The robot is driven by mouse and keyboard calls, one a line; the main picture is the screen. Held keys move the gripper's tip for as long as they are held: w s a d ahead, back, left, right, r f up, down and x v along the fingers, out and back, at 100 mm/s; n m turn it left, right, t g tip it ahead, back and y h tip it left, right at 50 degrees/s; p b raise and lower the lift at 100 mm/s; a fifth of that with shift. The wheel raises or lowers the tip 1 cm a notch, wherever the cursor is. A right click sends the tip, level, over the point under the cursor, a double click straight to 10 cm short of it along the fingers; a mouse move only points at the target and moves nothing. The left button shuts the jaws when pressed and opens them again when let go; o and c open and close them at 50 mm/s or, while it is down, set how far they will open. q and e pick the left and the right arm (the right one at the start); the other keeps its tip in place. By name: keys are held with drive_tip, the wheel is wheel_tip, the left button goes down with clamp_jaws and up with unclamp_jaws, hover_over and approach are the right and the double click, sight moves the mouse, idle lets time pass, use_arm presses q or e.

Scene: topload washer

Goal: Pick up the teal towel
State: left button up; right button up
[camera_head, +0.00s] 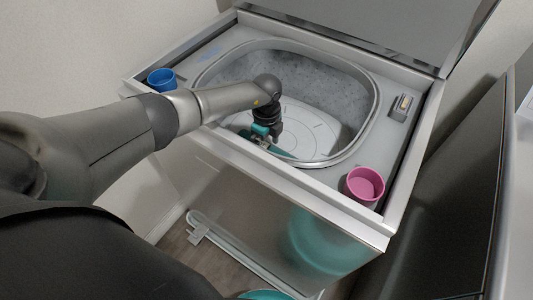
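The teal towel (283,152) shows only as a small patch low inside the washer tub (330,95), close to the near wall. The tub's front rim and my gripper hide most of it. My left arm comes in from the left and bends down over the tub. My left gripper (262,138) points down inside the tub, right beside the teal patch. Its fingertips are too small and covered to show whether they are open or touching the towel. My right gripper is out of view.
The washer lid (370,25) stands open at the back. A blue cup (161,79) sits at the washer's left corner and a pink cup (364,185) at the front right. A teal container (265,295) shows at the bottom edge. A dark panel (455,200) stands close on the right.

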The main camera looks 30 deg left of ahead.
use_arm(q)
drive_tip(key=c, duration=1.2)
drive_tip(key=shift+r, duration=0.1)
